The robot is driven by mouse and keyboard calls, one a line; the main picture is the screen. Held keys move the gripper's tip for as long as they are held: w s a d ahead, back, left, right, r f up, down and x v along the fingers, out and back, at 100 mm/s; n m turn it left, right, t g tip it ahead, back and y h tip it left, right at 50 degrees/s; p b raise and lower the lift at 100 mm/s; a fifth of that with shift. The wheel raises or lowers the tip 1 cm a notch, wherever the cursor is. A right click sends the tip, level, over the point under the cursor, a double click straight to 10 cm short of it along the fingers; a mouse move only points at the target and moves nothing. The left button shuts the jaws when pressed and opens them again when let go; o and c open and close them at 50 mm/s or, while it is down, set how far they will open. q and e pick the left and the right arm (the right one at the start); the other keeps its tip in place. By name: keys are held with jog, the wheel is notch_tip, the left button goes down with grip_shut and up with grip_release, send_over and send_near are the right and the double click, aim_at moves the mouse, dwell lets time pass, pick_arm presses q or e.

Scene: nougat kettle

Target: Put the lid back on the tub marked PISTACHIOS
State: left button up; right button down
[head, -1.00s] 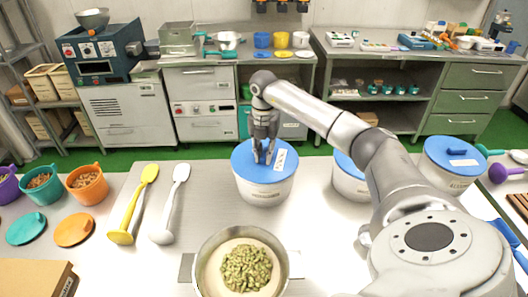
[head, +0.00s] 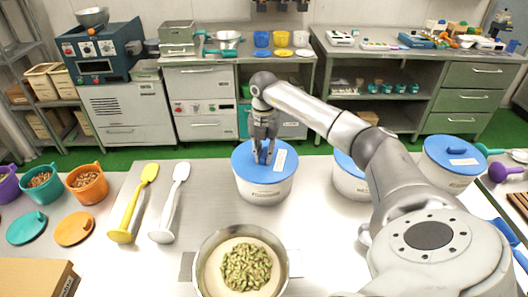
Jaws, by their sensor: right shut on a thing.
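A white tub (head: 264,191) with a blue lid (head: 246,168) stands near the middle of the steel table. Its label is too small to read. The lid sits over the tub's top, and I cannot tell whether it is fully seated. A white label (head: 279,160) lies on the lid. My right gripper (head: 264,160) points down at the lid's middle and is shut on its blue handle, which the fingers partly hide. My left gripper is not in view.
A second white tub (head: 347,184) is partly behind my right arm; a third tub (head: 452,162) stands at right. A pan (head: 203,262) of green nuts is in front. A yellow scoop (head: 126,222), a white scoop (head: 166,222) and small colored tubs are at left.

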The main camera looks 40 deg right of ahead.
jog(key=c, duration=1.3)
grip_release()
jog(key=o, duration=0.6)
jog(key=shift+r, duration=0.1)
jog(key=shift+r+p, duration=2.85)
jog(key=shift+r, duration=0.6)
jog(key=shift+a+f, duration=0.1)
jog(key=shift+f, duration=0.05)
